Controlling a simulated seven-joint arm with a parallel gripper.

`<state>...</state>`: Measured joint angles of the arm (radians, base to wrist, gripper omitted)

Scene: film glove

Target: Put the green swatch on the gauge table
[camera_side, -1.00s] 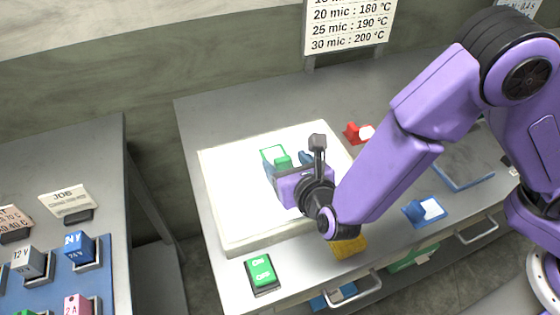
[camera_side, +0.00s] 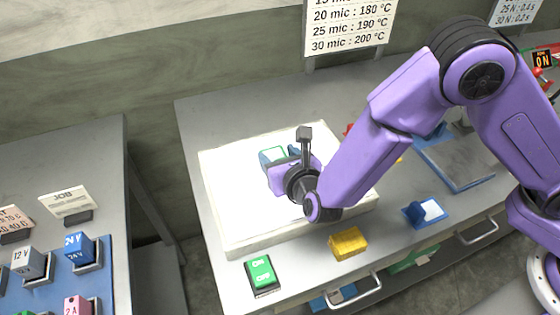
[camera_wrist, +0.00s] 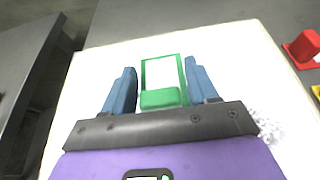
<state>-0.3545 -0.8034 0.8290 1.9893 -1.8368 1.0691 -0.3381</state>
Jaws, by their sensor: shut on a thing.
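The green swatch (camera_side: 274,153) is a green-edged frame with a pale middle and a solid green grip block; it also shows in the wrist view (camera_wrist: 160,97) between the blue fingers. My gripper (camera_side: 281,157) is shut on it, and its fingers in the wrist view (camera_wrist: 160,90) stand on either side of the green block. The swatch is over the white, bright gauge table (camera_side: 225,205), whose top also fills much of the wrist view (camera_wrist: 235,60). I cannot tell whether the swatch touches the surface. My gripper hides part of the swatch in the side view.
A green ON/OFF switch (camera_side: 261,272) and a yellow block (camera_side: 348,243) stand in front of the gauge table. A blue swatch (camera_side: 426,212) lies to the right. A red piece (camera_wrist: 303,45) is beyond the table's right edge. The table's left part is clear.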

